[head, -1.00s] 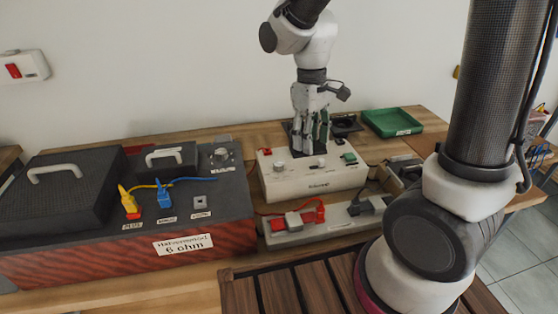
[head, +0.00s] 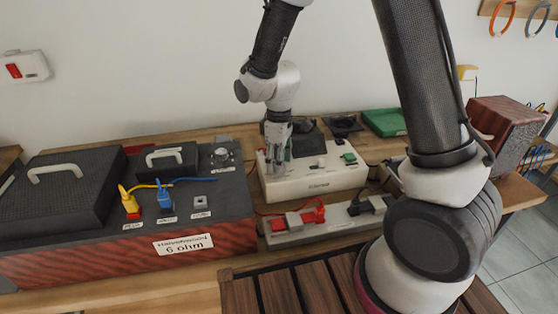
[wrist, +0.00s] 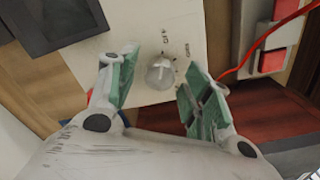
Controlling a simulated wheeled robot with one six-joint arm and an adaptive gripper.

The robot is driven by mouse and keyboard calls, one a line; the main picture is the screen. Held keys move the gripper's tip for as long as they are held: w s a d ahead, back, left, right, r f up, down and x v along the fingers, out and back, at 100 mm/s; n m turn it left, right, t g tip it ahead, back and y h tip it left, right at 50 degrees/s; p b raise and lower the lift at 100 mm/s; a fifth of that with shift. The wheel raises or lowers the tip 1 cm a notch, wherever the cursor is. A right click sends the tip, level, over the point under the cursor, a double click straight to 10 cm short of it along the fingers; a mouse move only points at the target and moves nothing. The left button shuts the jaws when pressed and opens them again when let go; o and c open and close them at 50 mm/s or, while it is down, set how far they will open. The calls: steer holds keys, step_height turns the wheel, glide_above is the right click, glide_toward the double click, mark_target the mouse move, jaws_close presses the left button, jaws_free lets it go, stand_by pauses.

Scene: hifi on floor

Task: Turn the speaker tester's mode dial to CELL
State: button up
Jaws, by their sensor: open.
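The white speaker tester (head: 325,184) stands on the wooden bench in the head view, and its panel (wrist: 125,30) fills the upper middle of the wrist view. Its round, pale mode dial (wrist: 160,74) has a raised ridge and small printed labels around it, which are too blurred to read surely. I cannot tell which mark the dial points to. My gripper (head: 277,160) points down over the left end of the tester and hides the dial in the head view. In the wrist view my gripper (wrist: 160,64) is open, its green-padded fingers on either side of the dial, with gaps showing.
A black box marked 6 ohm (head: 183,243) with yellow and blue plugs stands left of the tester. A power strip (head: 335,226) with red plugs lies in front. A green tray (head: 385,122) is behind right. A reddish wooden speaker-like box (head: 507,125) stands far right.

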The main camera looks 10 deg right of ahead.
steer(key=shift+f, duration=0.1)
steer(key=c, duration=1.1)
steer(key=shift+o, duration=0.2)
steer(key=shift+m, duration=0.3)
steer(key=m, duration=0.3)
steer(key=shift+m, duration=0.4)
steer(key=m, duration=0.4)
steer(key=shift+m, duration=0.3)
steer(key=m, duration=0.8)
steer(key=shift+m, duration=0.5)
